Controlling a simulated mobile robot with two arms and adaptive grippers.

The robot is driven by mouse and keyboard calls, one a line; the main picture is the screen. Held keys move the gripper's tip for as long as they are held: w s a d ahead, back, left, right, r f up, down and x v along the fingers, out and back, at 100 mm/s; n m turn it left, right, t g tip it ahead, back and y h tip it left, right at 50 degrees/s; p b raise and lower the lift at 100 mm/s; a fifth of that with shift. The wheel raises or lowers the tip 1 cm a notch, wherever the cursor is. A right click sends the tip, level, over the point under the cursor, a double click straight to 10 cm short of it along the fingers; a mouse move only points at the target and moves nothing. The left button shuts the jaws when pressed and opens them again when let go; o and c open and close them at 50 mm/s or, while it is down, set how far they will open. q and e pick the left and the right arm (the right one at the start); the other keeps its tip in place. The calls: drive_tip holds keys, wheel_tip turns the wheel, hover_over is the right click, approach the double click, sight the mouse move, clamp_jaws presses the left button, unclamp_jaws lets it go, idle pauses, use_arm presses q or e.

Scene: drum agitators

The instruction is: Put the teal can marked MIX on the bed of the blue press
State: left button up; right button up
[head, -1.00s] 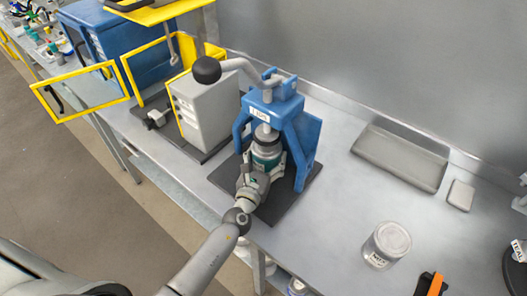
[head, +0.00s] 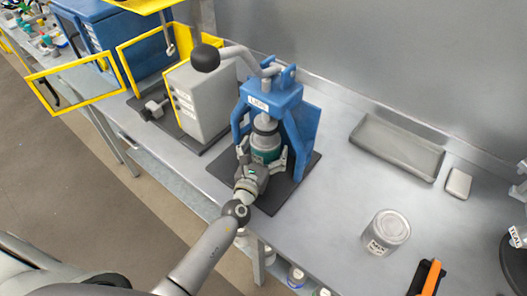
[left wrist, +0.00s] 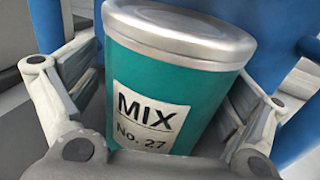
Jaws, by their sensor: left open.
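The teal can marked MIX (head: 266,153) stands inside the frame of the blue press (head: 273,98), below its ram. In the left wrist view the can (left wrist: 165,85) shows its silver lid and a white label reading MIX No. 27. My left gripper (head: 262,160) is open, with one finger on each side of the can. In the left wrist view gaps show beside the can near the fingers. The contact under the can is hidden by my gripper. My right gripper is not in view.
A grey machine (head: 202,98) with a yellow guard (head: 75,88) stands left of the press. A grey tray (head: 397,150), a small pale block (head: 458,184), a labelled silver-lidded container (head: 386,233) and an orange-black tool (head: 428,278) are to the right. The bench between is clear.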

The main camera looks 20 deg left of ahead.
use_arm(q)
drive_tip(key=shift+s+r, duration=0.1)
drive_tip(key=shift+r, duration=0.05)
drive_tip(key=s+b, duration=0.2)
drive_tip(key=s, duration=0.9)
drive_tip(key=shift+a, duration=0.15)
drive_tip(key=shift+s, duration=0.45)
idle(0.4)
